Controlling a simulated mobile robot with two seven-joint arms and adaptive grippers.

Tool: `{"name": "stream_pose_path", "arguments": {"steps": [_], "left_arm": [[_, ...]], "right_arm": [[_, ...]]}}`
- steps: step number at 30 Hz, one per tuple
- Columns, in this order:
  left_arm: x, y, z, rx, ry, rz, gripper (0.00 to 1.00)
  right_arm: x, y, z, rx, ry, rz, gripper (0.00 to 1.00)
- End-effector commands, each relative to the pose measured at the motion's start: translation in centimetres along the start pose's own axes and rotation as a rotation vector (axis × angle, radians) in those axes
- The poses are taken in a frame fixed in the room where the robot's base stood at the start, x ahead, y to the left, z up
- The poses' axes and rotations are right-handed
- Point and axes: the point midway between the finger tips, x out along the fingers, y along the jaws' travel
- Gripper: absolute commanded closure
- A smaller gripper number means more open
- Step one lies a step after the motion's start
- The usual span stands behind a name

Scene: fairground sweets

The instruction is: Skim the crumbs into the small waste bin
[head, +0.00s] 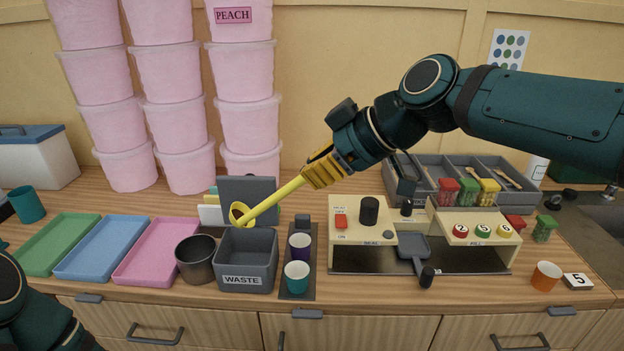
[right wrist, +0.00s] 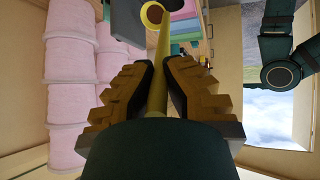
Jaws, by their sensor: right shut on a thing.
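My right gripper (head: 322,170) is shut on the handle of a yellow skimmer (head: 270,202). The skimmer's ring-shaped head tilts down over the back of the grey waste bin (head: 246,280), which is labelled WASTE. I cannot tell whether the head touches the bin's rim. In the right wrist view the yellow handle (right wrist: 160,75) runs between the fingers to the round head at the top. Crumbs cannot be made out, and the bin's floor is hard to see. My left arm shows at the lower left edge of the head view, but its gripper is out of view.
A dark metal pot (head: 196,262) stands just left of the bin. Purple (head: 300,246) and teal (head: 297,278) cups stand close on its right. Pink (head: 157,250), blue (head: 103,248) and green (head: 57,243) trays lie further left. A cream sealing machine (head: 350,232) stands to the right.

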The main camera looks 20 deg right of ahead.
Motion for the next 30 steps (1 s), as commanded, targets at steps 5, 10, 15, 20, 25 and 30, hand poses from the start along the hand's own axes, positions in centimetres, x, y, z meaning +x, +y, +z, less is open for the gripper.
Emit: {"name": "stream_pose_path", "arguments": {"steps": [5, 10, 15, 20, 25, 30], "left_arm": [[1.2, -0.5, -0.1, 0.001, 0.006, 0.000, 0.39], [1.3, -0.5, -0.2, 0.001, 0.008, 0.000, 0.39], [1.3, -0.5, -0.2, 0.001, 0.008, 0.000, 0.39], [1.3, -0.5, -0.2, 0.001, 0.008, 0.000, 0.39], [1.3, -0.5, -0.1, 0.000, 0.007, 0.000, 0.39], [1.3, -0.5, -0.1, 0.000, 0.007, 0.000, 0.39]], "right_arm": [[0.6, 0.0, 2.1, 0.026, 0.081, -0.014, 1.00], [1.0, 0.1, 4.0, 0.052, 0.171, -0.027, 1.00], [1.6, 0.2, 6.1, 0.083, 0.261, -0.035, 1.00], [2.1, 0.3, 8.0, 0.109, 0.346, -0.042, 1.00], [2.7, 0.3, 10.1, 0.136, 0.433, -0.058, 1.00], [3.2, 0.4, 11.8, 0.157, 0.505, -0.070, 1.00]]}}
